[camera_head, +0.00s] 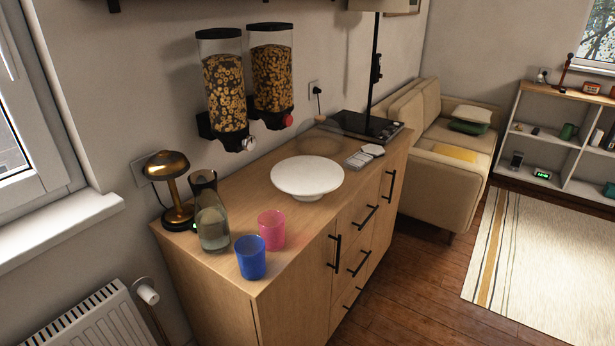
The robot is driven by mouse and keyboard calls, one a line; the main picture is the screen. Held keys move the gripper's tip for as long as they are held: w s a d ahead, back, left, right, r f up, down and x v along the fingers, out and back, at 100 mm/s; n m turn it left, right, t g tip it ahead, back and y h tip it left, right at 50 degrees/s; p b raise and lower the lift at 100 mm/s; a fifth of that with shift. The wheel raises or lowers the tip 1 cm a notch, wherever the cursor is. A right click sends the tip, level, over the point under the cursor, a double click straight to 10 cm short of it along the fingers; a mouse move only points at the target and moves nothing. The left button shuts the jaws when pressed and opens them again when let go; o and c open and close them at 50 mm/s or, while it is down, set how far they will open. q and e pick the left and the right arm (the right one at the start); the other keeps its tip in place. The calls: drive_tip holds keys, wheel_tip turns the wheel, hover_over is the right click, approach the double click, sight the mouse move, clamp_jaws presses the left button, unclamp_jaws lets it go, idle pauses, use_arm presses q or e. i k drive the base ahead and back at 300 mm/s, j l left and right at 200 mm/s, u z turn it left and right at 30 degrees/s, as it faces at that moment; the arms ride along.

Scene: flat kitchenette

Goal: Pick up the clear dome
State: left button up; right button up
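The clear dome (319,140) is faint and hard to make out. It appears to stand on the wooden cabinet top, behind the white cake stand (307,177), with a small wooden knob (320,119) on top. Its lower edge is not clear, and the stand may hide part of it. The cake stand is round, white and empty. Neither of my grippers is in view.
On the wooden cabinet (215,268) stand a blue cup (250,257), a pink cup (271,229), a glass carafe (212,218) and a brass lamp (172,188). Two cereal dispensers (226,90) (271,70) hang above.

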sight(321, 136)
drive_tip(key=u, duration=0.6)
drive_tip(key=i+l+u, duration=0.25)
drive_tip(key=l+u, duration=0.25)
drive_tip(key=l, duration=0.2)
drive_tip(key=i+l+u, duration=0.2)
drive_tip(key=l, duration=0.2)
drive_tip(key=l+u, duration=0.25)
drive_tip(key=l, duration=0.15)
